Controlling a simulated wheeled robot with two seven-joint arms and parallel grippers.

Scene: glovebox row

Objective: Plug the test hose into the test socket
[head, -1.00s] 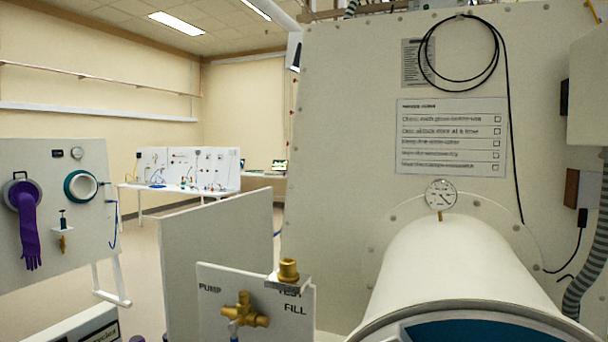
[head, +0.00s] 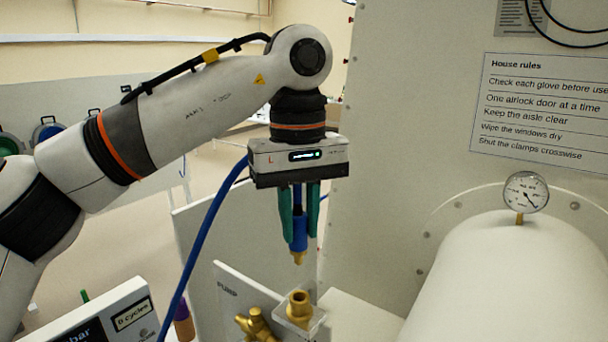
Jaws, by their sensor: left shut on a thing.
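My left gripper (head: 299,222) hangs pointing down from the left arm in the head view. Its two green fingers are shut on the blue plug of the test hose (head: 211,221). The plug's brass tip (head: 299,258) points down. The blue hose runs from behind the gripper down to the lower left. The brass test socket (head: 299,305) stands upright on a small clear bracket below. The tip is above the socket with a gap between them. My right gripper is not in view.
A brass valve (head: 256,326) sits just left of the socket on a white panel marked PUMP (head: 229,290). A large white cylinder (head: 510,280) with a round gauge (head: 525,192) fills the right. A grey upright board (head: 225,245) stands behind the socket.

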